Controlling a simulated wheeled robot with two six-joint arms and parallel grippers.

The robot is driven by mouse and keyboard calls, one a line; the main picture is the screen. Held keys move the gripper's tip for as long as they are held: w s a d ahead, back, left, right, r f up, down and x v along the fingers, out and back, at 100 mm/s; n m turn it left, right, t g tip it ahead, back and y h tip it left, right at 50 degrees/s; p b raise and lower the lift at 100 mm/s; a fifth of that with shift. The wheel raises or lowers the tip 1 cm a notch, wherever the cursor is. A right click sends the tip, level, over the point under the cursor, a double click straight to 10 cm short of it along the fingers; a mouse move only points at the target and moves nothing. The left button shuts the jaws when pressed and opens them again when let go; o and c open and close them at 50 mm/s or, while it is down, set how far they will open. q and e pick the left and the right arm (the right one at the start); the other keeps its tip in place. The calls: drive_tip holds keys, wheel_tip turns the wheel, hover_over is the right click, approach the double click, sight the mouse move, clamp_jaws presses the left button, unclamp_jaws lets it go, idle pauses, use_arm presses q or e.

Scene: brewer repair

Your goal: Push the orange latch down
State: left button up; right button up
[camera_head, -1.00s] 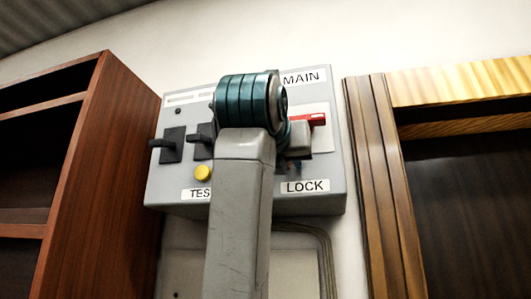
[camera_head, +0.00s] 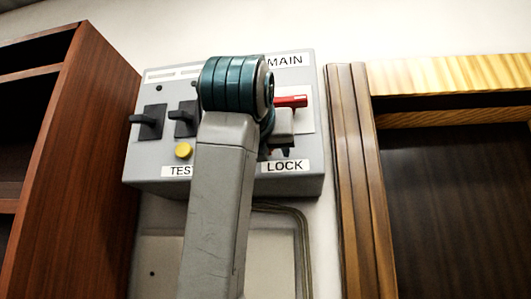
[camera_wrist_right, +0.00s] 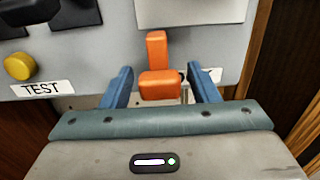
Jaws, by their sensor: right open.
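The orange latch (camera_wrist_right: 158,70) shows in the right wrist view, on the front of the grey box above the edge where the LOCK label sits. It has an upright part and a blocky lower part that sticks out toward me. My right gripper (camera_wrist_right: 162,86) is open, with one blue finger on each side of the latch's lower part. Gaps show between the latch and both fingers; I cannot tell whether anything touches it. In the head view my right arm hides the latch. My left gripper is not in view.
The grey box (camera_head: 155,172) carries dark switches (camera_head: 150,122), a yellow button (camera_head: 183,150), a red handle (camera_head: 291,101) under MAIN, and TEST and LOCK (camera_head: 285,166) labels. A brown shelf (camera_head: 75,150) stands left and a wooden frame (camera_head: 355,180) right. A cable (camera_head: 300,230) runs below.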

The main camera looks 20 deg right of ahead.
drive_tip(key=b+v, duration=0.5)
drive_tip(key=v, duration=0.4)
drive_tip(key=shift+s+a+b, duration=0.2)
drive_tip(key=shift+s+b, duration=0.05)
drive_tip(key=shift+b, duration=0.05)
drive_tip(key=shift+s+a, duration=0.1)
drive_tip(key=shift+f, duration=0.1)
